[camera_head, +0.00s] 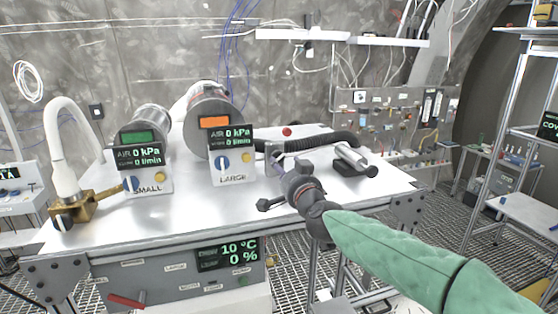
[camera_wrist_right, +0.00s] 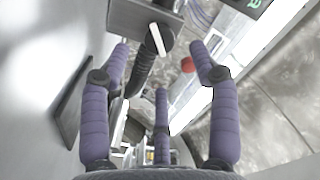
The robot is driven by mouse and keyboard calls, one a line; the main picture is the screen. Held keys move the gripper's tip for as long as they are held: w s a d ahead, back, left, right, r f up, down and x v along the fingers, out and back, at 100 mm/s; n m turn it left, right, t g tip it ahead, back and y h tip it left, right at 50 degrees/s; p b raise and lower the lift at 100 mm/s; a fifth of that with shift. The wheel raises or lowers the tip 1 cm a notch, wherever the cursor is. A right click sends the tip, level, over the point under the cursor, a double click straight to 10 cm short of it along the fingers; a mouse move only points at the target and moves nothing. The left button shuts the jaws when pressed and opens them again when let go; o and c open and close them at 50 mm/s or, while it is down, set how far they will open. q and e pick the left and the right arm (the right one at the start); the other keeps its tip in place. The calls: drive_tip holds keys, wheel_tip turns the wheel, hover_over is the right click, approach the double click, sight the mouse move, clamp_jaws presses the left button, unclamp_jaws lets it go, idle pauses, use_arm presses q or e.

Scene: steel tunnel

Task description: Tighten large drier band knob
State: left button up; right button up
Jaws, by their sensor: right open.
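The large drier (camera_head: 210,108) is a grey cylinder with an orange label, standing behind the panel marked LARGE (camera_head: 232,170) on the steel table. I cannot clearly make out its band knob. My right gripper (camera_head: 272,178) is open and empty, over the table to the right of the LARGE panel and apart from the drier. In the right wrist view its purple fingers (camera_wrist_right: 160,65) are spread with nothing between them. Beyond them is a dark round part with a white bar (camera_wrist_right: 158,38) beside a grey box; I cannot tell what it is. My left gripper is not in view.
A black ribbed hose (camera_head: 325,141) runs behind my right gripper, near a grey device (camera_head: 351,160). A small red ball (camera_head: 287,131) shows at the table's back. The small drier (camera_head: 145,122) and a white hose with brass fitting (camera_head: 80,208) stand left. The front middle is clear.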

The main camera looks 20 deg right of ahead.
sight(278, 160)
drive_tip(key=w, duration=0.5)
drive_tip(key=shift+w+f, duration=0.1)
drive_tip(key=shift+f, duration=0.1)
drive_tip(key=shift+w+a+r+p, duration=0.1)
drive_tip(key=shift+w+r+p, duration=0.05)
drive_tip(key=shift+w+p, duration=0.3)
drive_tip(key=shift+w, duration=0.25)
drive_tip(key=shift+s, duration=0.15)
drive_tip(key=c, duration=1.1)
